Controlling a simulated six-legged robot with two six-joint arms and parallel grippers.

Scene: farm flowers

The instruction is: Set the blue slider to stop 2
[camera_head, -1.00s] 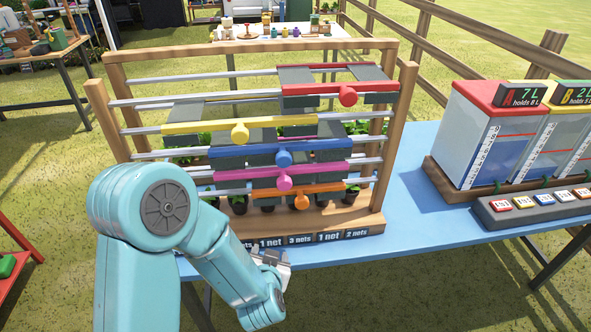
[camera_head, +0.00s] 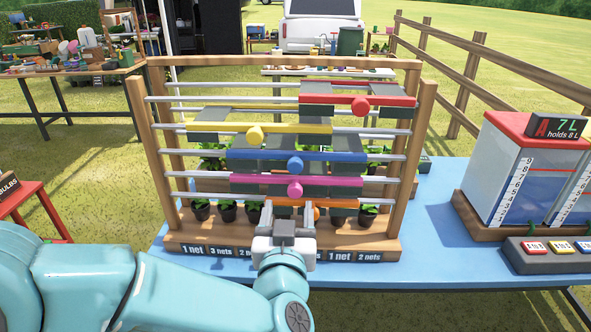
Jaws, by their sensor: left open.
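The blue slider (camera_head: 340,157) is a blue bar with a round blue knob (camera_head: 295,165) and grey panels, on rails in a wooden frame (camera_head: 145,150). It sits between the yellow slider (camera_head: 215,127) above and the pink slider (camera_head: 340,181) below. A red slider (camera_head: 388,101) is at the top right and an orange slider (camera_head: 330,203) at the bottom. My left gripper (camera_head: 284,222) is open in front of the lower frame, below the blue knob and partly covering the orange slider. It appears to hold nothing. No stop marks are readable.
Several potted plants (camera_head: 228,210) stand behind the sliders. Labels with net counts (camera_head: 222,251) run along the frame's base. The frame stands on a blue table (camera_head: 440,225). A tank (camera_head: 500,170) with a red lid and a button panel (camera_head: 550,255) are at the right.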

